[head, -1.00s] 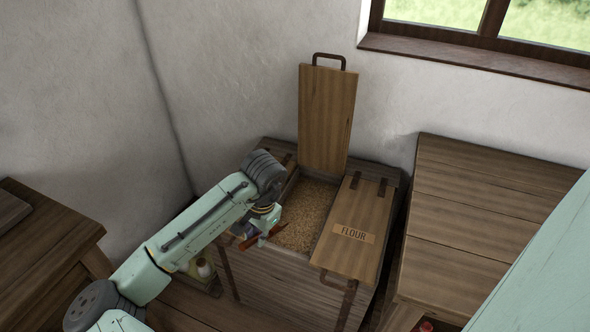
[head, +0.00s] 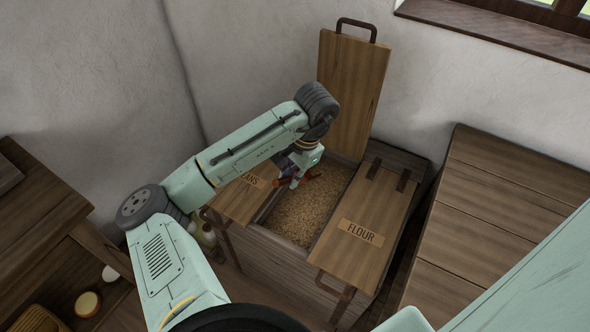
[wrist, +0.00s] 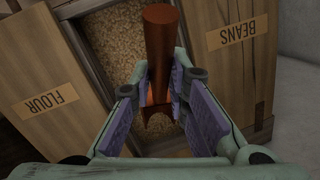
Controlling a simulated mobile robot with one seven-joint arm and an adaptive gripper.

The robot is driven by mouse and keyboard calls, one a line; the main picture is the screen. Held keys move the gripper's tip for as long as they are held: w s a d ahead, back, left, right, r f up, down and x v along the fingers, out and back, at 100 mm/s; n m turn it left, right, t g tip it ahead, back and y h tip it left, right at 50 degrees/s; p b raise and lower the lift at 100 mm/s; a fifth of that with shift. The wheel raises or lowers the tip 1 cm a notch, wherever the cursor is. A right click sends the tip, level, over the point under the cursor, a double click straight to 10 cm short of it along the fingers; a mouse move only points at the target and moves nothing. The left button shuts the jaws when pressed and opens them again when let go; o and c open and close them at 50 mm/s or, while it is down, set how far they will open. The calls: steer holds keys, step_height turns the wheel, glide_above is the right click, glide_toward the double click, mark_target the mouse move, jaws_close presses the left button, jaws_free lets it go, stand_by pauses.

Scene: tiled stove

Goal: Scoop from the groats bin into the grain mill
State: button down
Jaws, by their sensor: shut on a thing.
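The groats bin (head: 300,218) is the open middle compartment of a wooden chest, full of tan grain; the grain (wrist: 115,45) also fills the middle of the wrist view. Its lid (head: 352,90) stands raised against the wall. My gripper (head: 294,178) is above the left side of the open bin, beside the beans lid. It is shut on a reddish-brown scoop (wrist: 163,45), whose rounded handle shows between the fingers in the wrist view. Whether the scoop holds grain cannot be told. No grain mill is in view.
The shut beans lid (head: 238,204) lies left of the opening and the shut flour lid (head: 360,230) right of it. A wooden bench (head: 490,215) stands at right and a wooden table (head: 35,225) at left. Jars (head: 205,237) stand beside the chest.

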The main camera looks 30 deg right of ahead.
steer(key=d+f+b, duration=0.2)
steer(key=f+b, duration=0.1)
steer(key=f, duration=0.5)
steer(key=w+d+f+y+b, duration=0.1)
steer(key=f+b, duration=0.1)
steer(key=f, duration=0.6)
steer(key=shift+w+d+f+g+b, duration=0.15)
steer(key=shift+d+f+g+b, duration=0.15)
steer(key=shift+d+f+b, duration=0.1)
steer(key=shift+f+h+b, duration=0.2)
steer(key=shift+h+b, duration=0.1)
steer(key=shift+b, duration=0.85)
steer(key=shift+s+a+r+t+h+p, duration=0.25)
steer(key=shift+a+r+h+p, duration=0.65)
steer(key=shift+r, duration=1.6)
steer(key=shift+s+a+r+t+h+p, duration=0.15)
steer(key=shift+a+r+t+h+p, duration=0.25)
steer(key=shift+r+p, duration=1.55)
steer(key=shift+s+a+r+t+h+p, duration=0.2)
steer(key=shift+a+r+h+p, duration=0.4)
steer(key=shift+r, duration=2.5)
steer(key=shift+s, duration=0.15)
